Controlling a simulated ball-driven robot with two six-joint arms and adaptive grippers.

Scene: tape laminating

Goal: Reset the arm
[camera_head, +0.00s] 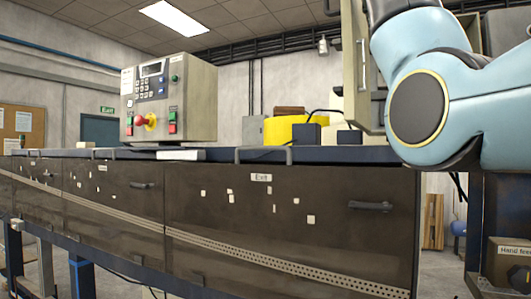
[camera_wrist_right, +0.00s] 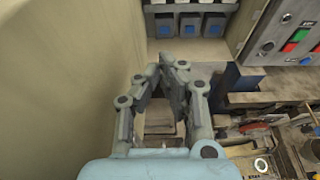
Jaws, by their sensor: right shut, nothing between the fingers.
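My right gripper (camera_wrist_right: 165,68) is in the middle of the right wrist view, with its fingertips drawn together and nothing between them. It is not seen in the head view, where a large light-blue joint of my own arm fills the upper right. No part of my left gripper shows in either view. The task names no object. The laminating machine (camera_head: 335,190) stands across the head view, with dark see-through covers and a label reading Exit.
A control box (camera_head: 170,97) with buttons stands on the machine's top. A yellow object (camera_head: 290,129) lies farther right. In the wrist view, a pale wall (camera_wrist_right: 60,80) is close on the left, a button panel (camera_wrist_right: 285,35) is at upper right, and small bins (camera_wrist_right: 189,25) are at the top.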

